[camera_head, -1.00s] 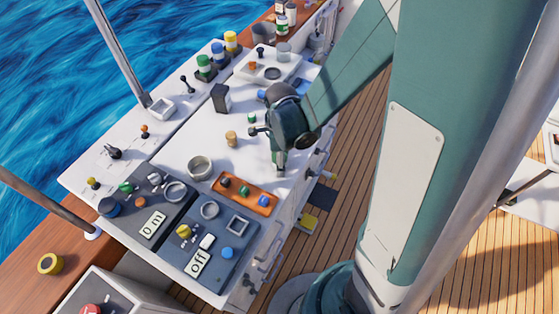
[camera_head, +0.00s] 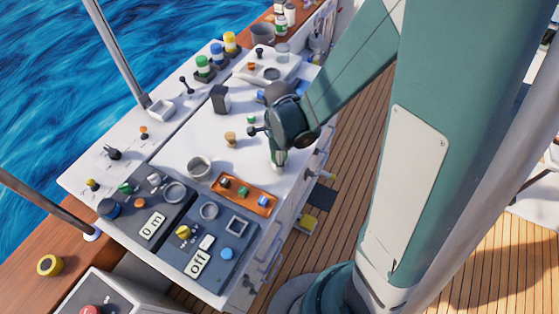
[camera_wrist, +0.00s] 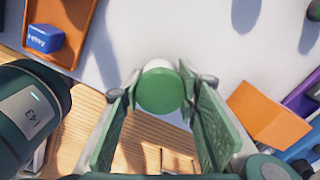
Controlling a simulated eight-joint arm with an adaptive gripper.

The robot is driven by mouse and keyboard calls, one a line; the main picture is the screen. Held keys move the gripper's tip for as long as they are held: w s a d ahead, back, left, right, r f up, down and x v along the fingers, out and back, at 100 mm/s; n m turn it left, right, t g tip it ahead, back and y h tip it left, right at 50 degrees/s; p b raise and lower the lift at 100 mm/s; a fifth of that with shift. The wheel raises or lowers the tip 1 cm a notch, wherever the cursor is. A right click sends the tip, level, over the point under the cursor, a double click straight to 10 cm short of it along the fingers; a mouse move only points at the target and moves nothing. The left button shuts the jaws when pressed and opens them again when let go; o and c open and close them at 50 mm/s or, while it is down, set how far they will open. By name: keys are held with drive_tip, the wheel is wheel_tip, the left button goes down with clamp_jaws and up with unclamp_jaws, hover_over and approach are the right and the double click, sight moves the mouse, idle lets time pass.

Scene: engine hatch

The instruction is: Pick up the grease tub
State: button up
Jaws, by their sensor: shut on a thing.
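A round tub with a green lid (camera_wrist: 160,90) and a pale side sits between my fingertips in the wrist view; it appears to be the grease tub. My gripper (camera_wrist: 161,84) is shut on it, with one green finger pad on each side. In the head view my gripper (camera_head: 278,163) points down over the right edge of the white worktop (camera_head: 190,150). The tub is mostly hidden there by the fingers, and I cannot tell whether it touches the worktop.
An orange tray (camera_head: 244,194) with small blocks, including a blue one (camera_wrist: 44,38), lies close by. A metal cup (camera_head: 200,166) and a tan knob-like piece (camera_head: 231,139) stand to the left. Dark control panels (camera_head: 208,240) fill the front. An orange box (camera_wrist: 266,117) shows at right in the wrist view.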

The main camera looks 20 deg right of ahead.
drive_tip(key=shift+r+p, duration=0.6)
drive_tip(key=shift+r, duration=4.1)
